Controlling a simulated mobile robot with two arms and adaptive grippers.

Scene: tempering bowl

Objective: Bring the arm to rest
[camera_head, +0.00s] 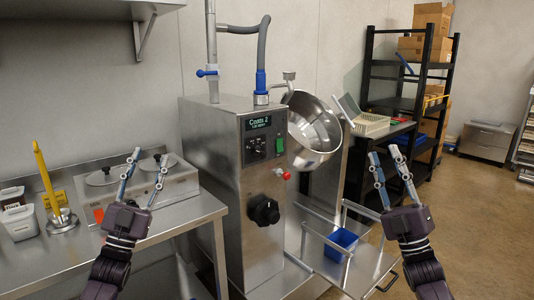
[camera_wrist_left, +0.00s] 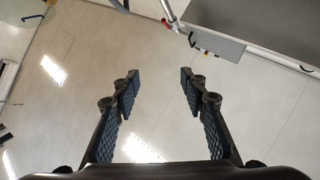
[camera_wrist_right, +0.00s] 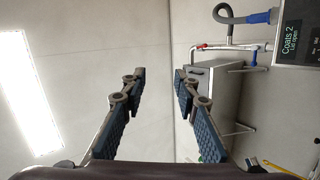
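My left gripper (camera_head: 148,160) is raised at the left in the head view, fingers pointing up. Its fingers are apart and nothing is between them, as the left wrist view (camera_wrist_left: 160,75) also shows. My right gripper (camera_head: 384,154) is raised at the right, fingers up. It is open and empty too, as in the right wrist view (camera_wrist_right: 158,75). The tempering machine (camera_head: 222,150), its display reading "Coats 2", stands between the two arms. Its tilted steel bowl (camera_head: 313,130) is at its right side. I cannot see either gripper touching anything.
A steel counter (camera_head: 150,232) at the left carries lidded pots (camera_head: 105,177), white containers (camera_head: 17,222) and a yellow-handled tool (camera_head: 45,170). A blue bin (camera_head: 341,243) sits on the machine's lower tray. A black shelf (camera_head: 412,75) with boxes stands behind.

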